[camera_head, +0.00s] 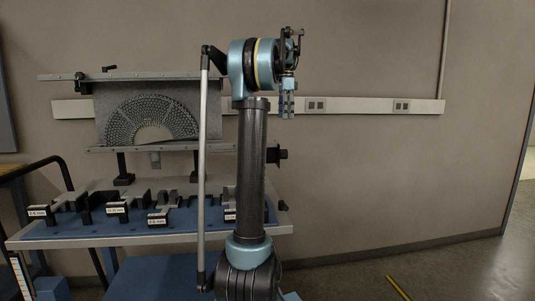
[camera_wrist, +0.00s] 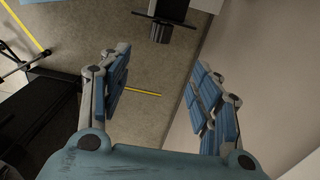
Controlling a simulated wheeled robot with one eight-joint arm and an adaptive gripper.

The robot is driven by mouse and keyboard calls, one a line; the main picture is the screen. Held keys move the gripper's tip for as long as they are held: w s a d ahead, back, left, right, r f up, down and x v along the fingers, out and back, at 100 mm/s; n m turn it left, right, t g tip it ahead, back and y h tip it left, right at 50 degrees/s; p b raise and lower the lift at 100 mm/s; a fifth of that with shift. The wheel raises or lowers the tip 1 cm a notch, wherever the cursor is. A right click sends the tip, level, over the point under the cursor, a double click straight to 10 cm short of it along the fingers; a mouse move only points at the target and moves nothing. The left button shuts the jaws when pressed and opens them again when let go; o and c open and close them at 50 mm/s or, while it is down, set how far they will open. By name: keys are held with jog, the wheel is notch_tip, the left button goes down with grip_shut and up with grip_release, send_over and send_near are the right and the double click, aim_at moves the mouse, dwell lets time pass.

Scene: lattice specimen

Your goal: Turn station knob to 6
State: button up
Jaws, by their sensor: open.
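A dark knob-like part (camera_head: 279,154) sticks out to the right behind my arm, beside the bench station. No numbers or pointer can be read on it. A dark cylinder on a black plate (camera_wrist: 160,32) shows at the top of the wrist view; I cannot tell whether it is the same part. My gripper (camera_head: 286,106) hangs fingers down above and a little right of the knob-like part, apart from it. In the wrist view my gripper (camera_wrist: 163,88) is open, with nothing between its blue-padded fingers. My arm hides part of the station.
The bench (camera_head: 120,239) holds several labelled black blocks (camera_head: 158,217). A grey panel with a perforated arch (camera_head: 152,118) stands behind them. The wall carries a white rail with sockets (camera_head: 375,105). A yellow strip (camera_head: 398,288) lies on the floor. The right side is clear.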

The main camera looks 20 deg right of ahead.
aim_at(285, 150)
notch_tip(285, 150, down, 17)
jog(key=shift+s+f, duration=0.15)
jog(key=shift+f, duration=0.05)
dwell(0.6)
jog(key=c, duration=1.1)
